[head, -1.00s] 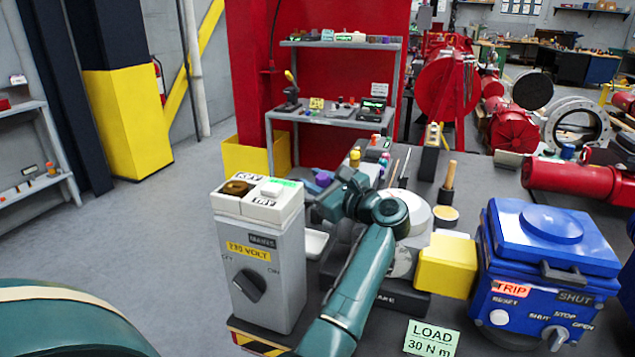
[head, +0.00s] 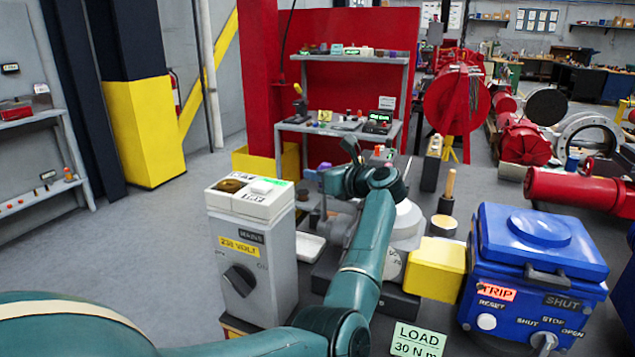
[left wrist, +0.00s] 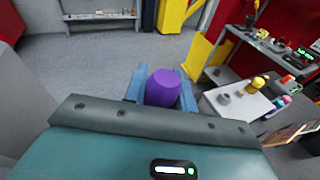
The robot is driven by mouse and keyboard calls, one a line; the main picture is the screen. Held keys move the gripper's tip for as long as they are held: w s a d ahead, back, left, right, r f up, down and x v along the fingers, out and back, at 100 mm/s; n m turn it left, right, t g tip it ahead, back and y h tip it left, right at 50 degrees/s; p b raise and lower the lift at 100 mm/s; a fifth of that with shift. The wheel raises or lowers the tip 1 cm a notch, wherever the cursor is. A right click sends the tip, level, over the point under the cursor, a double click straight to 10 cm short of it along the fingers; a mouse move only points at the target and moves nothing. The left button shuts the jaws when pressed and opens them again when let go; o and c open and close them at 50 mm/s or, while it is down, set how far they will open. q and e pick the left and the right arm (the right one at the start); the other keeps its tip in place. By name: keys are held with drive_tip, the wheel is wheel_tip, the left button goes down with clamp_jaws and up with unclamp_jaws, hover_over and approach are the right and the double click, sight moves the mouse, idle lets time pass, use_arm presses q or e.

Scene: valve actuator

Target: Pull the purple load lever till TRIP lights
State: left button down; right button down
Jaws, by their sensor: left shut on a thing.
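My left gripper (head: 318,174) is at the far end of my green arm, left of the grey-white actuator parts. In the left wrist view its blue fingers (left wrist: 160,92) are shut on the rounded purple lever knob (left wrist: 163,86), one on each side. In the head view the purple knob is mostly hidden by my gripper. The TRIP window (head: 496,291) on the blue actuator box (head: 545,250) shows bright red. The SHUT window (head: 562,302) beside it is dark. A pale green sign (head: 418,340) reads LOAD 30 N m. My right gripper is out of view.
A grey 230 volt switch box (head: 250,265) stands left of my forearm. A yellow block (head: 436,268) sits between my arm and the blue box. A wooden-handled tool (head: 447,192) stands behind it. Open grey floor (head: 120,255) lies to the left.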

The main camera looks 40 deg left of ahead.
use_arm(q)
drive_tip(key=shift+w+a+f+m+g+h+b, duration=0.2)
drive_tip(key=shift+w+m+h+b, duration=0.1)
drive_tip(key=shift+w+m, duration=0.25)
drive_tip(key=shift+w+a+f+m+g+h+b, duration=0.15)
drive_tip(key=shift+w+m+h+b, duration=0.15)
drive_tip(key=shift+w, duration=0.45)
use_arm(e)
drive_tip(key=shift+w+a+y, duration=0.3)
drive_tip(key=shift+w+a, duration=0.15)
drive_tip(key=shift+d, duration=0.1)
use_arm(q)
drive_tip(key=c, duration=1.1)
unclamp_jaws()
drive_tip(key=shift+c, duration=0.2)
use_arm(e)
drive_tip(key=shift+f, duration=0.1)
use_arm(q)
drive_tip(key=shift+d, duration=0.1)
